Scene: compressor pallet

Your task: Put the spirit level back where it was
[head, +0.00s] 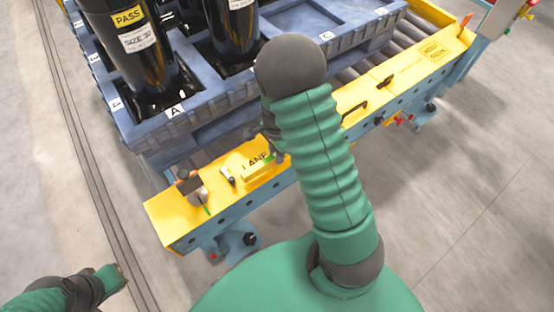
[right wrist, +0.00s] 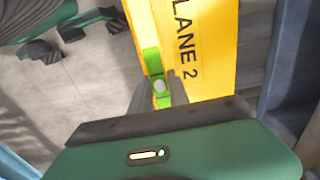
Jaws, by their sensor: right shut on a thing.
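The spirit level (right wrist: 152,62) is a slim bar with a bright green part and a round pale spot, held between the grey fingers of my right gripper (right wrist: 168,88) in the right wrist view. It lies along the yellow rail (right wrist: 205,55), beside the "LANE 2" lettering; whether it touches the rail I cannot tell. In the head view my right gripper (head: 273,150) is mostly hidden behind my own arm, low over the lettered part of the rail. My left arm's end (head: 108,279) is at the lower left, its fingers not clear.
A blue pallet (head: 215,102) with black cylinders (head: 142,60) stands behind the rail. On the rail's near-left end sits a small dark item (head: 188,184), with a small tag (head: 228,176) beside it. A black handle (head: 354,112) lies farther right. Grey floor is open at the right.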

